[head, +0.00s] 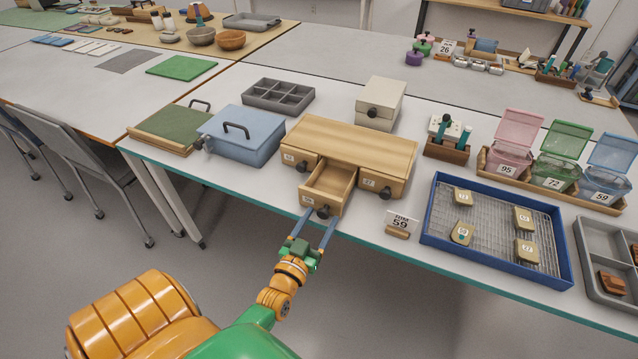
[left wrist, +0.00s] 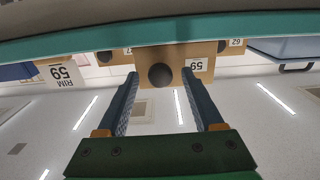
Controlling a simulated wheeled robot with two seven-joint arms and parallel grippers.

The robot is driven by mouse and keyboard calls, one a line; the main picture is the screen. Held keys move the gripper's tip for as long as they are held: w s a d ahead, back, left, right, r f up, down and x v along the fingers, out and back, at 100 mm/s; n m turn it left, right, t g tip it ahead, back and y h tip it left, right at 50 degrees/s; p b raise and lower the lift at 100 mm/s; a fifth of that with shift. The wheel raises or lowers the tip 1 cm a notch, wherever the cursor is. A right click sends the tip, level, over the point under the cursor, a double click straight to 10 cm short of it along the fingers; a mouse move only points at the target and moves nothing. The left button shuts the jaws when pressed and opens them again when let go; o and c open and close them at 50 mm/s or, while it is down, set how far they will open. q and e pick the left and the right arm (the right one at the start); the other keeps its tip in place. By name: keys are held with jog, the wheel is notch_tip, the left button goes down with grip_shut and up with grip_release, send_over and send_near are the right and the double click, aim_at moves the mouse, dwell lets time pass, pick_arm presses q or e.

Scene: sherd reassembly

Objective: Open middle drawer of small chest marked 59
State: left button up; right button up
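The small light-wood chest (head: 352,141) stands at the front edge of the table. Its middle drawer (head: 328,189) is pulled partly out, and its inside looks empty. The drawer has a dark round knob (head: 323,211) and a label reading 59 in the left wrist view (left wrist: 197,65), which shows things upside down. My left gripper (head: 320,219) is in front of this drawer with its two blue fingers spread. In the left wrist view the knob (left wrist: 160,75) shows between the fingertips, with gaps on both sides. My right gripper is not in view.
The chest's left drawer (head: 290,158) and right drawer (head: 370,183) are shut. A card reading RIM 59 (head: 401,224) stands to the right. Beyond it lies a blue tray (head: 428,238) with several labelled sherds. A blue box (head: 240,134) stands to the left.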

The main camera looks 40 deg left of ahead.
pick_arm(q)
jog(key=v, duration=0.7)
jog(key=shift+f, duration=0.1)
jog(key=s+d+f+m+g+h+p, duration=0.15)
jog(key=s+d+f+g, duration=0.3)
jog(key=f, duration=0.65)
jog(key=s+d+f+m+g+h, duration=0.25)
jog(key=s+f+g, duration=0.3)
jog(key=f, duration=0.55)
jog(key=s+f+g, duration=0.3)
jog(key=s, duration=0.5)
jog(key=s+f+m+g, duration=0.1)
jog(key=s+f+g, duration=0.2)
jog(key=s, duration=0.4)
jog(key=shift+s, duration=0.35)
